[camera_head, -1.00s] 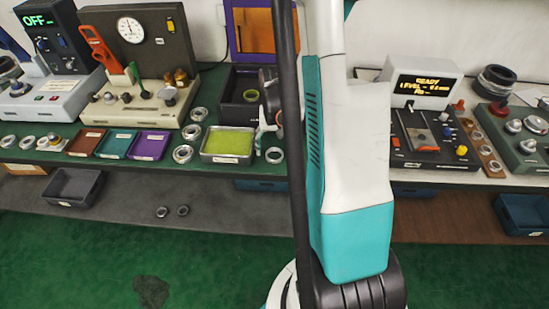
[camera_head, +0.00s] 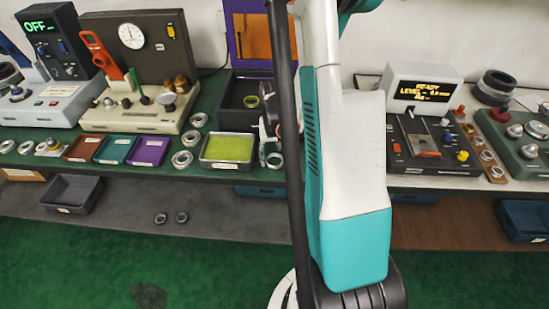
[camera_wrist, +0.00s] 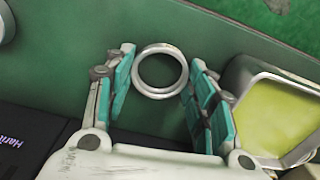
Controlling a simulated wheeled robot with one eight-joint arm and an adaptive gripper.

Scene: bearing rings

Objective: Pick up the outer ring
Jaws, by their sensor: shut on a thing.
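The outer ring (camera_wrist: 160,95) is a plain silver ring lying on the green bench top, between my fingertips in the wrist view. My gripper (camera_wrist: 162,76) is shut on it, with a teal-padded finger at its left and right sides. In the head view the ring (camera_head: 275,166) shows near the bench's front edge, right of the tray of yellow-green liquid. My gripper (camera_head: 268,143) there is partly hidden behind my own arm.
The metal tray with yellow-green liquid (camera_wrist: 232,72) stands close to the right finger. A black box (camera_wrist: 25,150) with lettering is at the lower left. Several other rings (camera_head: 182,160) and small coloured trays (camera_head: 148,151) lie to the left.

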